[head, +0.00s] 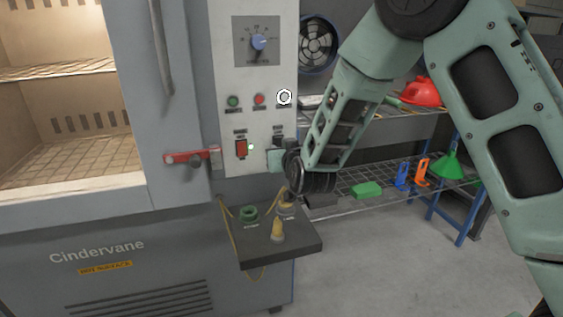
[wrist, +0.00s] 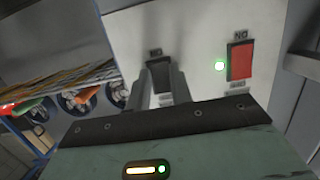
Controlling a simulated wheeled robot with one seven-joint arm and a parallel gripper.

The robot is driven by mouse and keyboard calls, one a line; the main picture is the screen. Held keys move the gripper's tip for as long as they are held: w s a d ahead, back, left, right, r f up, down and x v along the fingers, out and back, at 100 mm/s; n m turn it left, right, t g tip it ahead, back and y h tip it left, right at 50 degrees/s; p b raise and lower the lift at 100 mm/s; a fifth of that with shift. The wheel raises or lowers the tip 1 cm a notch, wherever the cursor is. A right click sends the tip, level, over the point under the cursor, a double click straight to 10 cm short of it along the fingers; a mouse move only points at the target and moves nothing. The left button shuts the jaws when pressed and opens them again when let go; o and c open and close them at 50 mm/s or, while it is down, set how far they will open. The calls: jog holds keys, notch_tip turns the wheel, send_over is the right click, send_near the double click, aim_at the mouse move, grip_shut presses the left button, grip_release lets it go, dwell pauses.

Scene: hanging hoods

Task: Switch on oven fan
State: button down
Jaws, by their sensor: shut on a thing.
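The oven's light control panel (head: 228,185) carries a red rocker switch (head: 241,148) with a lit green lamp (head: 251,147) beside it. To its right is a black switch (head: 278,141), partly hidden by my gripper (head: 277,159). In the wrist view my gripper (wrist: 159,83) has its two fingers on either side of the black switch (wrist: 159,74), shut on it. The red switch (wrist: 240,61) and the lit green lamp (wrist: 219,66) are to the right, clear of the fingers. The small labels are too blurred to read, so I cannot tell which switch is the fan's.
A blue dial (head: 258,42), a green button (head: 233,101) and a red button (head: 259,100) sit higher on the panel. A dark shelf (head: 290,250) with small items juts out below my gripper. A red door latch (head: 188,156) is at left.

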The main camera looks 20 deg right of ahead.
jog(key=shift+f+t+b, duration=0.1)
jog(key=shift+t+b, duration=0.2)
jog(key=shift+b, duration=0.15)
jog(key=c, duration=1.2)
grip_release()
jog(key=shift+c, duration=0.2)
jog(key=s+r+b, duration=0.2)
jog(key=s+b, duration=1.1)
jog(key=s, duration=0.4)
jog(key=shift+s+r+b, duration=0.15)
jog(key=shift+b, duration=0.15)
